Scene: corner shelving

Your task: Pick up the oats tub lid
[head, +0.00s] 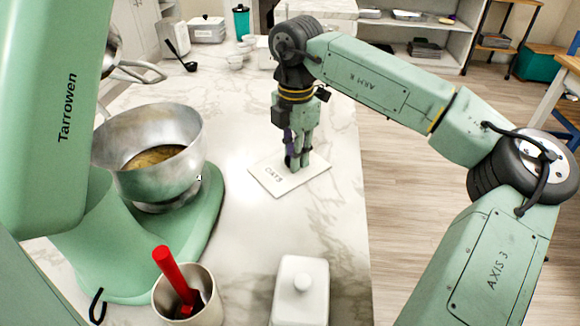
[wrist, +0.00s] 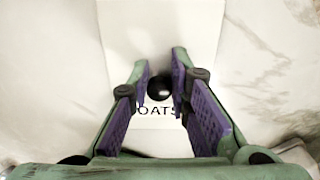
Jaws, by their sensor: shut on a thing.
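The oats tub lid (head: 296,181) is a flat white square marked "OATS", over the marble counter in the middle of the head view. It also shows in the wrist view (wrist: 190,28), with a dark round knob (wrist: 159,87) near its middle. My gripper (head: 297,162) points down over the lid, its purple-padded fingers on both sides of the knob. It is shut on the knob. The fingers hide part of the knob and lid. I cannot tell whether the lid rests on the counter or is slightly raised.
A green stand mixer with a steel bowl (head: 150,150) stands left. In front are a cup (head: 198,311) with a red-handled tool and a white lidded dish (head: 301,292). Small bowls, a ladle (head: 190,66) and a teal canister (head: 241,22) are behind. The counter's right edge is close.

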